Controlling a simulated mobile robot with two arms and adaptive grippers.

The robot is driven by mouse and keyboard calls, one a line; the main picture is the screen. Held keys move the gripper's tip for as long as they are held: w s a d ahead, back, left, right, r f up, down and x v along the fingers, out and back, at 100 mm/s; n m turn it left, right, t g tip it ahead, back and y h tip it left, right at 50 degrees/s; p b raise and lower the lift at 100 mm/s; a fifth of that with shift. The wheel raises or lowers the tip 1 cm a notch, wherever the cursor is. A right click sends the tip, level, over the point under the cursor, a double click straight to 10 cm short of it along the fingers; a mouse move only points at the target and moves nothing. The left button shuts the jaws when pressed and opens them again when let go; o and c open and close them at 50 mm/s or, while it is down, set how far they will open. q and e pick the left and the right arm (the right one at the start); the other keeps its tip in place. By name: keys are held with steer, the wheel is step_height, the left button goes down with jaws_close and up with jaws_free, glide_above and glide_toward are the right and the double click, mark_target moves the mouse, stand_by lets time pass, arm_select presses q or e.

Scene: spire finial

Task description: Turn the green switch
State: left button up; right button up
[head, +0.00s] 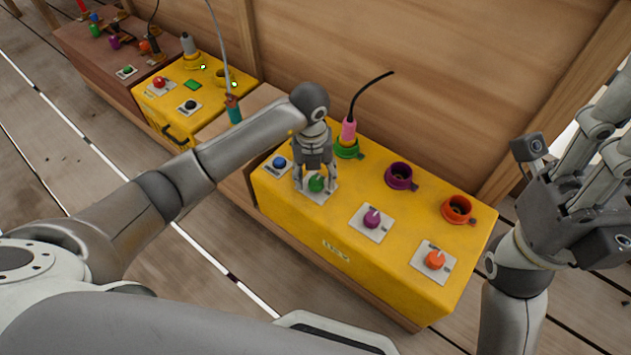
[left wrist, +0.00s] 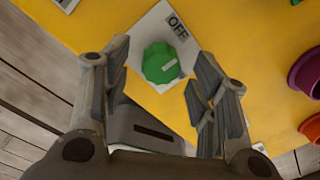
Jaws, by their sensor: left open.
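The green switch (head: 316,184) is a round ridged knob on a white plate on top of the yellow box (head: 340,240). In the left wrist view the green switch (left wrist: 160,63) shows a pale pointer mark toward its lower right, and the word OFF stands on the plate at its upper right. My left gripper (head: 315,185) is over the switch, pointing down. In the left wrist view its two open fingers (left wrist: 160,75) stand on either side of the knob, apart from it. My right gripper (head: 590,165) is raised at the right edge, its fingers upward and apart.
On the same box are a blue button (head: 279,162), a purple knob (head: 371,218), an orange knob (head: 435,260), a purple socket (head: 401,176) and an orange socket (head: 457,209). A pink plug (head: 348,130) with a black cable stands behind my left gripper. A wooden wall rises behind.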

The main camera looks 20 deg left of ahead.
arm_select(q)
steer(key=shift+f, duration=0.6)
steer(key=c, duration=1)
